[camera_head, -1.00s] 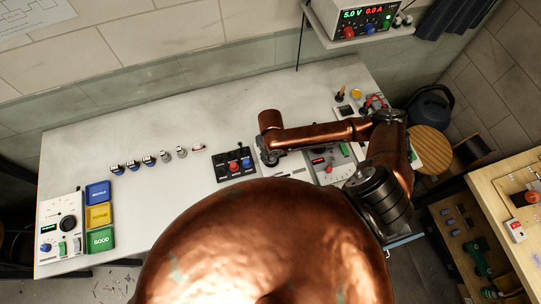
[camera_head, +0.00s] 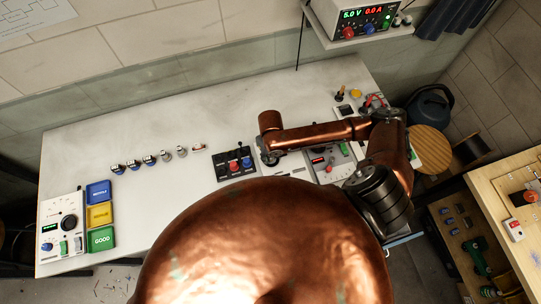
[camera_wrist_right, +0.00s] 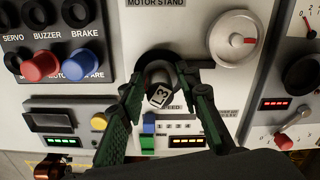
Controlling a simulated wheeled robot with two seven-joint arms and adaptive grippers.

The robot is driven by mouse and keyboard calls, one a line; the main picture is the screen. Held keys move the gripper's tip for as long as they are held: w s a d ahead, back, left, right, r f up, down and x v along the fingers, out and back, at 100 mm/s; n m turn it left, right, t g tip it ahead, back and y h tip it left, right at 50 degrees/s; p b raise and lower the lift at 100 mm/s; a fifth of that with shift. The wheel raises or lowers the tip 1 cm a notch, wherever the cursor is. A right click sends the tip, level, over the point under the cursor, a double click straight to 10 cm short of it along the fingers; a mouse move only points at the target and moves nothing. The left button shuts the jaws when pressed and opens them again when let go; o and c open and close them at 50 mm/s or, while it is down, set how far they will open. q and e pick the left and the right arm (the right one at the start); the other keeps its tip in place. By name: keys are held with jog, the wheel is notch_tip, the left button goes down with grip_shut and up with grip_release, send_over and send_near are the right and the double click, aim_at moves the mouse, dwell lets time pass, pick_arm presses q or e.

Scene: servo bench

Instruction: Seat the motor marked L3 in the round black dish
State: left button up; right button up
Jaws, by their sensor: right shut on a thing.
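The motor marked L3 (camera_wrist_right: 158,94) is a small cylinder with a white label on its end, seen in the right wrist view. My right gripper (camera_wrist_right: 158,84) is shut on it, one green-and-black finger on each side. The round black dish (camera_wrist_right: 147,58) shows as a dark ring behind the motor, under the "MOTOR STAND" lettering. The motor overlaps the dish and looks tilted; I cannot tell whether it touches the dish floor. In the head view my right gripper (camera_head: 270,157) is over the bench beside the switch box, its grip too small to see. My left gripper is not in view.
The switch box (camera_head: 234,164) with red and blue buttons lies just left of the right gripper. Several small motors (camera_head: 149,160) stand in a row farther left. Blue, yellow and green trays (camera_head: 101,239) and a meter panel (camera_head: 62,222) are at the left end.

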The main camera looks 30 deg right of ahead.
dwell(0.4)
jog(key=o, duration=1.3)
jog(key=shift+c, duration=0.2)
jog(key=shift+r, duration=0.15)
jog(key=shift+r+p, duration=2.35)
jog(key=shift+p, duration=0.35)
jog(key=shift+r, duration=0.1)
notch_tip(320, 180, up, 4)
jog(key=p, duration=0.4)
jog(key=shift+p, duration=0.3)
